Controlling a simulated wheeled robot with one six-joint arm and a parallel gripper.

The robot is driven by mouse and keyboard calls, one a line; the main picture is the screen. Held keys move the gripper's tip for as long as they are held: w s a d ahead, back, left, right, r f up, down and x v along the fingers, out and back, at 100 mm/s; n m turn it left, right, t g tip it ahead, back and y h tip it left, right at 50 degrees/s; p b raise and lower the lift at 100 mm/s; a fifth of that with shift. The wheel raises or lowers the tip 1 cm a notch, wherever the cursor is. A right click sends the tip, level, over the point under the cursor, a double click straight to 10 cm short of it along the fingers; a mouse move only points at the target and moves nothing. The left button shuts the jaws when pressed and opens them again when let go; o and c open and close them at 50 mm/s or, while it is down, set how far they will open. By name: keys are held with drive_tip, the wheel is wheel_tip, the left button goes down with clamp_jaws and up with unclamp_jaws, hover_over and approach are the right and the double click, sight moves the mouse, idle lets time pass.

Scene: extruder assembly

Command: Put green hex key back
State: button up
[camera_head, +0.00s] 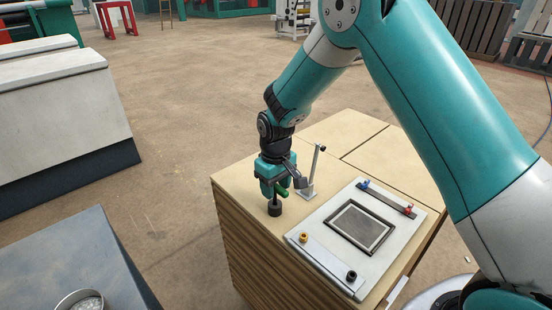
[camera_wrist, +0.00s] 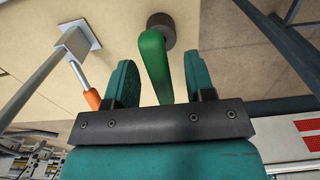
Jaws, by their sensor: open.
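The green hex key (camera_wrist: 155,62) stands at a dark round holder (camera_wrist: 161,24) on the wooden top; its handle runs between my fingers in the wrist view. In the head view the green handle (camera_head: 282,190) shows at my gripper, just above the dark holder (camera_head: 274,210). My gripper (camera_head: 272,188) points down, with its two teal fingers spread apart on either side of the handle. In the wrist view a gap shows between the left finger and the handle; the right finger is closer. The key's metal shaft is hidden.
A post on a white square base (camera_head: 308,191) stands close right of my gripper. An orange-handled tool (camera_wrist: 92,98) shows near it in the wrist view. A white board (camera_head: 325,264) with a dark frame, coloured knobs and a bar lies to the right on the wooden cabinet (camera_head: 240,225).

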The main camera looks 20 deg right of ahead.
wheel_tip(320, 180, up, 16)
drive_tip(key=b, duration=0.1)
drive_tip(key=shift+b, duration=0.4)
drive_tip(key=shift+s, duration=0.1)
drive_tip(key=s+a+r+n+y, duration=0.1)
drive_tip(key=s+a+y, duration=0.1)
drive_tip(key=s, duration=1.2)
drive_tip(key=s+a+r+n+y, duration=0.1)
drive_tip(key=s+a+r+y, duration=0.1)
drive_tip(key=s, duration=1.2)
drive_tip(key=shift+s+a+r, duration=0.2)
drive_tip(key=shift+s+a, duration=0.1)
drive_tip(key=shift+s, duration=0.1)
